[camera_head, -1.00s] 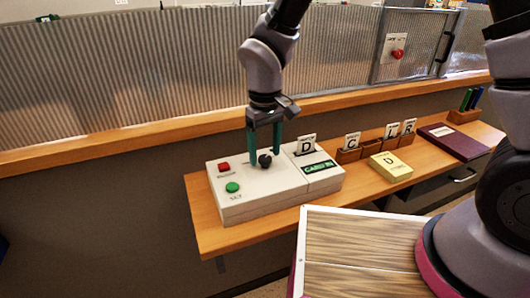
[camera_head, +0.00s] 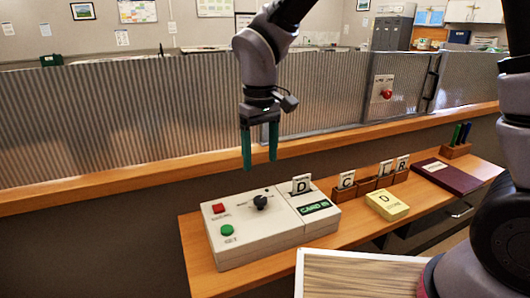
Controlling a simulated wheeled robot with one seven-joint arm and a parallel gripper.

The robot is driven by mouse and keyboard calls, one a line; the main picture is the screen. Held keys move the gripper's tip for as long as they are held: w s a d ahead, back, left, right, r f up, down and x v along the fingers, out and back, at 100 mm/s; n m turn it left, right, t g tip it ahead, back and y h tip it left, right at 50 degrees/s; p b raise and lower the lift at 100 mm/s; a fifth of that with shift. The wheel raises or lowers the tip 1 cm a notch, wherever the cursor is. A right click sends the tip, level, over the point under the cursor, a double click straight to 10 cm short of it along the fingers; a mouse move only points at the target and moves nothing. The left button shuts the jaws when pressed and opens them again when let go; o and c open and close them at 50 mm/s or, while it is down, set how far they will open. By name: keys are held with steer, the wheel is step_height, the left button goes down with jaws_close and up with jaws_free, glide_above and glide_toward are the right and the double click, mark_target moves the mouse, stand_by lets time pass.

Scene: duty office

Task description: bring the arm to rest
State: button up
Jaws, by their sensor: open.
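My gripper (camera_head: 259,160) hangs from my arm above the white control box, with its two green fingers pointing down. The fingers are apart and nothing is between them. The fingertips are above and apart from the black knob (camera_head: 260,202) on the box. The white control box (camera_head: 262,243) stands on the wooden shelf and carries a red button (camera_head: 218,208) and a green button (camera_head: 227,230). A card marked D (camera_head: 301,184) stands upright in the right part of the box, behind a green label.
A rack of cards (camera_head: 374,183), a yellow D block (camera_head: 387,205), a dark red book (camera_head: 446,177) and a pen holder (camera_head: 457,150) stand to the right on the shelf (camera_head: 203,269). A corrugated partition (camera_head: 150,123) with a wooden ledge runs behind.

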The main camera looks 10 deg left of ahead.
steer(key=w+d+r+m+t+y, duration=0.1)
steer(key=w+d+r+m, duration=0.2)
steer(key=d+r, duration=0.4)
steer(key=w+d+r+m+t+y, duration=0.1)
steer(key=w+d+r+m, duration=0.3)
steer(key=d, duration=0.5)
steer(key=s+d+r+m+t, duration=0.2)
steer(key=s+d+r+m, duration=0.1)
steer(key=d, duration=0.6)
steer(key=s+d+r+m+t, duration=0.3)
steer(key=d+r, duration=0.3)
steer(key=d, duration=0.3)
steer(key=shift+s, duration=0.5)
